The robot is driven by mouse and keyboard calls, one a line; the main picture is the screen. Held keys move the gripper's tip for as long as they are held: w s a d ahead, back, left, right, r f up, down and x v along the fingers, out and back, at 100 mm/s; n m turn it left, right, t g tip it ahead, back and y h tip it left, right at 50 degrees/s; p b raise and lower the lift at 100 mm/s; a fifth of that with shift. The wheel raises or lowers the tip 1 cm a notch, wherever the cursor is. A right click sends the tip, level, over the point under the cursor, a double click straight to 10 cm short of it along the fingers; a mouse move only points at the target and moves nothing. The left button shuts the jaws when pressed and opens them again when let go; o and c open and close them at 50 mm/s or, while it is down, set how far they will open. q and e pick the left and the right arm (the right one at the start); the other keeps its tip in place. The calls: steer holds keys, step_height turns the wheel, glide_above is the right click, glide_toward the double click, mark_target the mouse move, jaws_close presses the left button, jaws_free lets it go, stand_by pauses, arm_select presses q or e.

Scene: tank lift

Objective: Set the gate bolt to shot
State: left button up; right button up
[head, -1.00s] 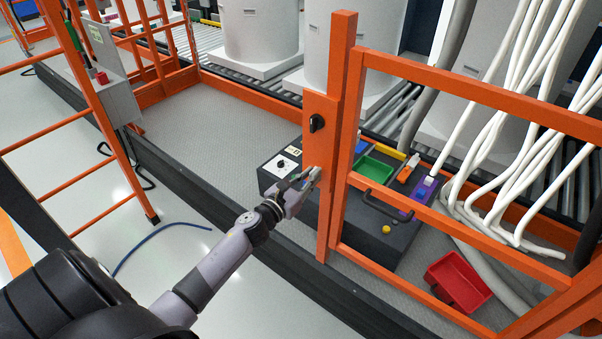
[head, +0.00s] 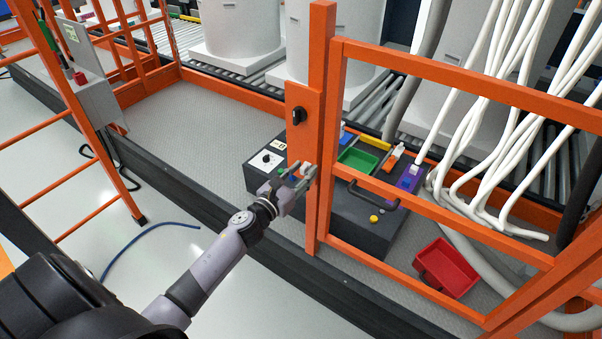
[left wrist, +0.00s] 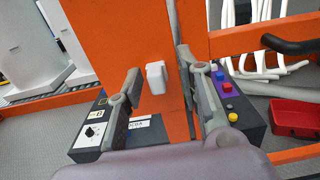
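The gate bolt seems to be the small pale grey block (left wrist: 155,77) on the orange gate plate in the left wrist view. In the head view my gripper mostly hides it. My left gripper (head: 308,174) is at the lower part of the orange plate (head: 303,95). In the left wrist view its two fingers (left wrist: 158,88) are spread, with the pale block between them in the picture. I cannot tell whether either finger touches it. A black turn knob (head: 297,116) sits higher on the plate. My right gripper is not in view.
Behind the gate stands a dark box (head: 350,222) with a green tray (head: 360,161) and buttons. A black pull handle (head: 374,197) is on the gate rail. A red bin (head: 446,268) lies on the grey floor at right. White hoses (head: 480,150) hang behind.

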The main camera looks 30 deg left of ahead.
arm_select(q)
steer(key=s, duration=1.2)
steer(key=shift+a, duration=0.45)
steer(key=s+d+f+n+g+y, duration=0.1)
steer(key=s+f+n+g, duration=0.4)
steer(key=f, duration=0.6)
steer(key=s+f+n+y, duration=0.1)
steer(key=s+f+n, duration=0.1)
steer(key=f+n, duration=0.65)
steer(key=s+d+f+n+g, duration=0.1)
steer(key=s+f+n+g, duration=0.3)
steer(key=f, duration=0.8)
steer(key=s+d+f+n+g, duration=0.2)
steer(key=s+f+n, duration=0.3)
steer(key=s, duration=0.4)
steer(key=s+d+f+n+g, duration=0.3)
steer(key=s+f+n, duration=0.3)
steer(key=s, duration=0.4)
steer(key=s+d+f+n+g, duration=0.3)
steer(key=s+f+n, duration=0.3)
steer(key=s, duration=0.4)
steer(key=shift+s+f, duration=0.25)
steer(key=shift+f, duration=0.65)
